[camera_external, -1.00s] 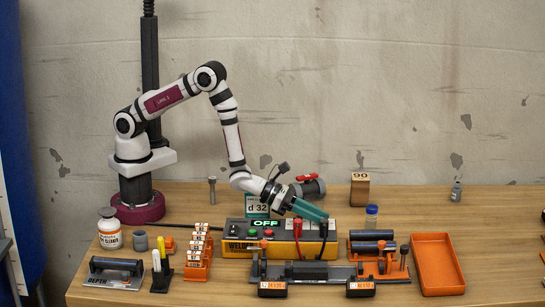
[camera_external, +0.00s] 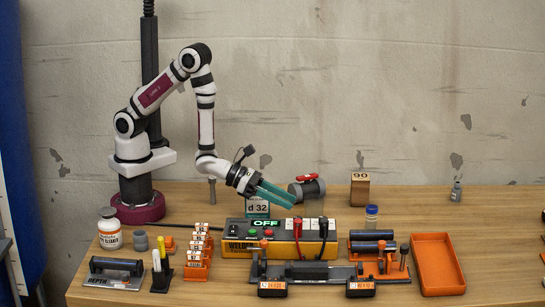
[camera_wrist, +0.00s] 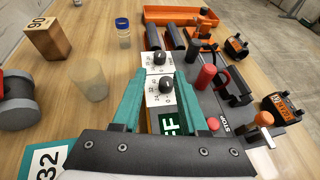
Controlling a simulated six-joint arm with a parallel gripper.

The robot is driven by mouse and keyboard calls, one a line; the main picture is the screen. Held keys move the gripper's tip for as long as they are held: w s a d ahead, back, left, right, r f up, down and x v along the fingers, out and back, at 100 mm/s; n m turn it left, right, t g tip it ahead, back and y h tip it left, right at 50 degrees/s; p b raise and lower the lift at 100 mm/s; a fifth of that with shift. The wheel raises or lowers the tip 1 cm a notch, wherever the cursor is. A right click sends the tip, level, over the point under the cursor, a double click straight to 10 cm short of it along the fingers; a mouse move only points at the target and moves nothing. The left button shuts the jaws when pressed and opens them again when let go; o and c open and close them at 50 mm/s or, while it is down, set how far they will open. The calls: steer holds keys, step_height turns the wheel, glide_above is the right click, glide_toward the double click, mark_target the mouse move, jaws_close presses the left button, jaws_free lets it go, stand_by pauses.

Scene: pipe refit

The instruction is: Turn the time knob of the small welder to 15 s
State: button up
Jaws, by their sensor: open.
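The small welder (camera_external: 280,247) is a yellow and black box on the bench, with its green display reading OFF. Two black knobs on white dial plates sit at the right of its top panel: a nearer knob (camera_wrist: 165,84) and a farther knob (camera_wrist: 160,58) in the wrist view. I cannot tell which is the time knob, nor read their settings. My gripper (camera_external: 292,200) has teal fingers and is open and empty, above and behind the panel. In the wrist view, my gripper (camera_wrist: 161,76) has its fingertips on either side of the nearer knob in the picture; contact cannot be told.
A d 32 card (camera_external: 257,207) and a grey pipe fitting with a red handle (camera_external: 306,188) stand behind the welder. Red and black plugs (camera_wrist: 206,76) rise beside the knobs. A clear bottle (camera_wrist: 123,33), a wooden 90 block (camera_wrist: 46,38) and an orange tray (camera_external: 438,264) are farther right.

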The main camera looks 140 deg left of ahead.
steer(key=shift+v, duration=1)
steer(key=shift+o, duration=0.2)
